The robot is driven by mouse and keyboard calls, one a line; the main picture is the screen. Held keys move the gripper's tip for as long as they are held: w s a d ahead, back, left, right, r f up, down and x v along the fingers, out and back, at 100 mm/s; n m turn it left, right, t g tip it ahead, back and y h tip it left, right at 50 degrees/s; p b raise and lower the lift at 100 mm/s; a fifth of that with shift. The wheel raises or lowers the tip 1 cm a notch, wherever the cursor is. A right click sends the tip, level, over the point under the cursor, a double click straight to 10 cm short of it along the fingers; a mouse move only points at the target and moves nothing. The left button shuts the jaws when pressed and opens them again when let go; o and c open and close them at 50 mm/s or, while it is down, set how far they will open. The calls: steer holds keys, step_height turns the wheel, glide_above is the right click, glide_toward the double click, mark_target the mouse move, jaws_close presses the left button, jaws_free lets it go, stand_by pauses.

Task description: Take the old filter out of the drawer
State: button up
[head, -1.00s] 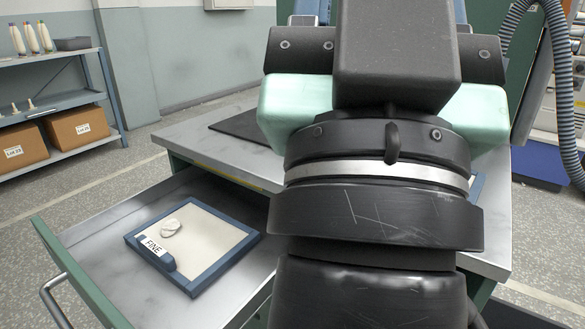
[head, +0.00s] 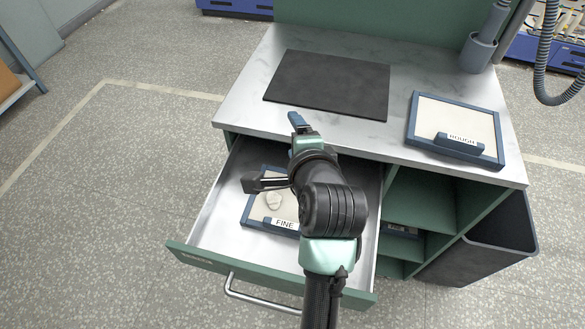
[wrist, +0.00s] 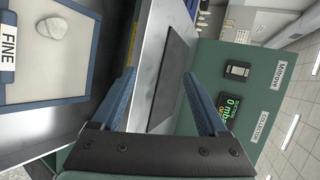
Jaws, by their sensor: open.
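The filter labelled FINE (head: 254,207) lies flat in the open drawer (head: 215,225), a pale panel in a blue frame. A whitish lump sits on its panel. My arm hides its right part in the head view. In the wrist view the filter (wrist: 88,50) shows at the left, beside my fingers. My gripper (head: 297,122) is above the back of the drawer, near the worktop's front edge. Its blue fingers are apart and empty in the wrist view (wrist: 160,75). A second blue-framed filter, labelled ROUGH (head: 425,107), lies on the worktop at the right.
A dark mat (head: 330,84) lies on the pale worktop (head: 255,85). Open green shelves (head: 430,195) stand right of the drawer, with a dark bin (head: 490,250) beside them. A hose (head: 540,75) hangs at the back right. The floor left of the drawer is clear.

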steer(key=s+f+m+g+p, duration=0.3)
steer(key=s+m+p, duration=0.1)
steer(key=p, duration=0.1)
steer(key=m+g+y+p, duration=0.2)
steer(key=m+g+p, duration=0.2)
steer(key=m+p, duration=0.1)
glide_toward(271, 223)
steer(key=x, duration=0.1)
steer(key=b+x, duration=0.1)
steer(key=x, duration=0.2)
steer(key=shift+w+d, duration=0.25)
steer(key=shift+w, duration=0.05)
steer(key=shift+s+a+b+x, duration=0.1)
steer(key=shift+b+x, duration=0.2)
steer(key=shift+x, duration=1.2)
steer(key=shift+s+a+b+x, duration=0.15)
steer(key=shift+b+x, duration=0.1)
steer(key=shift+x, duration=1.3)
steer(key=shift+c, duration=0.4)
jaws_close()
